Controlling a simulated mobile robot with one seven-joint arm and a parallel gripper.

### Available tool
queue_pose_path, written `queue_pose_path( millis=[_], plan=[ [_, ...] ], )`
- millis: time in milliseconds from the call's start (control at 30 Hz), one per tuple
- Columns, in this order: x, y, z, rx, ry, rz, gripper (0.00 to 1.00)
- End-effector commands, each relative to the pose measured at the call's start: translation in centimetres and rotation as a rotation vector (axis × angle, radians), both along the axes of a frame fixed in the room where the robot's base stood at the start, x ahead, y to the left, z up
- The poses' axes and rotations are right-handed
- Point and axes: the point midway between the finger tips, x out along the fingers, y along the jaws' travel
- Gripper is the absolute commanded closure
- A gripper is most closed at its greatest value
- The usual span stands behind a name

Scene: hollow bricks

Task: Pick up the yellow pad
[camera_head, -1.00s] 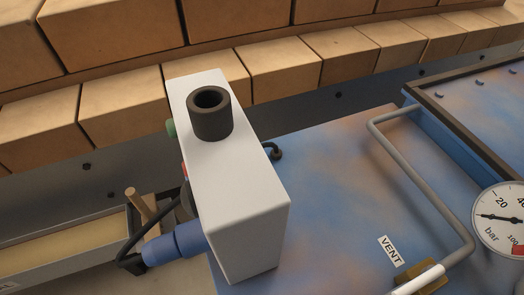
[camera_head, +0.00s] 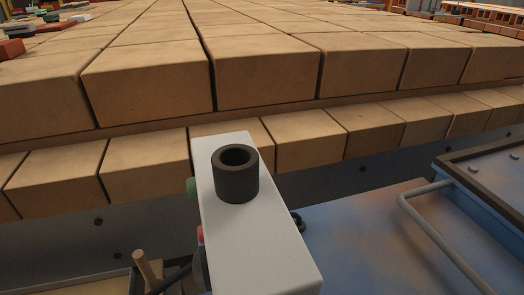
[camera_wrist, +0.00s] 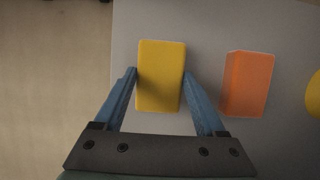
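The yellow pad (camera_wrist: 162,76) is an upright-lying rectangle on or just over a grey surface in the wrist view. My gripper (camera_wrist: 160,72) has its two blue fingers on either side of the pad, left and right. The fingertips are at or very close to the pad's side edges. I cannot tell whether they press on it or leave a thin gap. Neither the pad nor my gripper shows in the head view.
An orange block (camera_wrist: 247,83) lies right of the pad, close to my right finger. A yellow rounded thing (camera_wrist: 313,95) is cut off at the right edge. The head view shows rows of tan bricks (camera_head: 268,75), a white box (camera_head: 255,240) with a black tube, and a blue panel (camera_head: 370,245).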

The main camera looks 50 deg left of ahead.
Motion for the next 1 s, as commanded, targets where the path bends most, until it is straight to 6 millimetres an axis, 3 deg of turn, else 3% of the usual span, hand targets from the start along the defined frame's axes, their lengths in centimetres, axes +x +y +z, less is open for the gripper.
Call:
queue_pose_path(
  millis=[33,200,300,667,1000],
  plan=[
    [0.0,0.0,0.0,0.0,0.0,0.0,0.38],
    [0.0,0.0,0.0,0.0,0.0,0.0,0.68],
    [0.0,0.0,0.0,0.0,0.0,0.0,0.81],
    [0.0,0.0,0.6,0.0,0.0,-0.001,0.82],
    [0.0,0.0,4.1,0.0,0.0,-0.001,0.82]
  ],
)
